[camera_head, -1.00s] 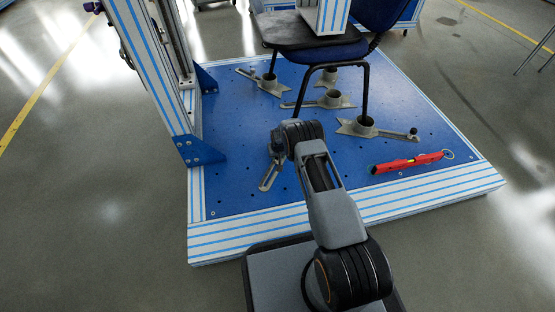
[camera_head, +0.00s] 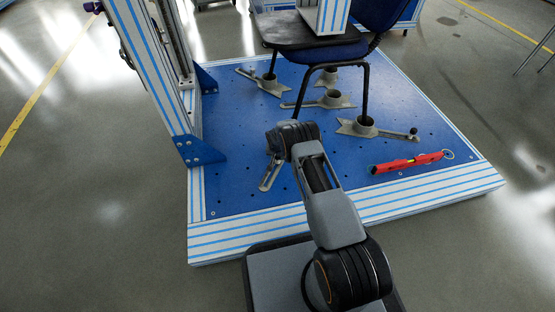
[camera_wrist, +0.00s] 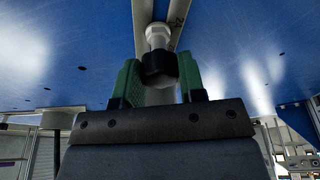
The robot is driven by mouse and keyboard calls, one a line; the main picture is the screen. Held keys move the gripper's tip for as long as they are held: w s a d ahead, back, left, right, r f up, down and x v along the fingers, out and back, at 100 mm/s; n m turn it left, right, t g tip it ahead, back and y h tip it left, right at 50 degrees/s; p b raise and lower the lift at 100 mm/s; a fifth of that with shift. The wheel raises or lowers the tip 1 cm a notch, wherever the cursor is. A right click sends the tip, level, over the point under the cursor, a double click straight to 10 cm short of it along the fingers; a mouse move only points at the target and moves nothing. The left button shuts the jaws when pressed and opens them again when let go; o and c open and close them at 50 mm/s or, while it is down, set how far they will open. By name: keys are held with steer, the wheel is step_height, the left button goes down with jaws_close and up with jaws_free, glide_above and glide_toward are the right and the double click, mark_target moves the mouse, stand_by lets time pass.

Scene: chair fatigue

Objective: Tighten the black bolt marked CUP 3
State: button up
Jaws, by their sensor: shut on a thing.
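The black bolt (camera_wrist: 159,66) sits in the middle of the wrist view, below a pale round collar (camera_wrist: 158,36) on a slotted grey bar (camera_wrist: 145,15). My gripper (camera_wrist: 159,78) has its green jaws on both sides of the bolt's black head and is shut on it. No CUP 3 marking can be read. In the head view the slotted bar (camera_head: 270,176) lies on the blue plate at the front left, and my wrist (camera_head: 291,137) hides the bolt and the jaws.
A blue perforated plate (camera_head: 235,120) carries several grey cup clamps, one of them (camera_head: 366,127) at the right. A chair (camera_head: 318,52) stands above them. A red tool (camera_head: 410,163) lies front right. A striped frame post (camera_head: 150,65) with a blue bracket (camera_head: 197,150) rises left.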

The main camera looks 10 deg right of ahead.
steer(key=shift+a+m+h, duration=0.1)
steer(key=shift+m+h, duration=0.3)
steer(key=shift+m, duration=1.6)
steer(key=o, duration=0.9)
steer(key=n, duration=0.3)
steer(key=shift+n+y, duration=0.3)
steer(key=shift+y, duration=0.1)
steer(key=shift+n, duration=0.3)
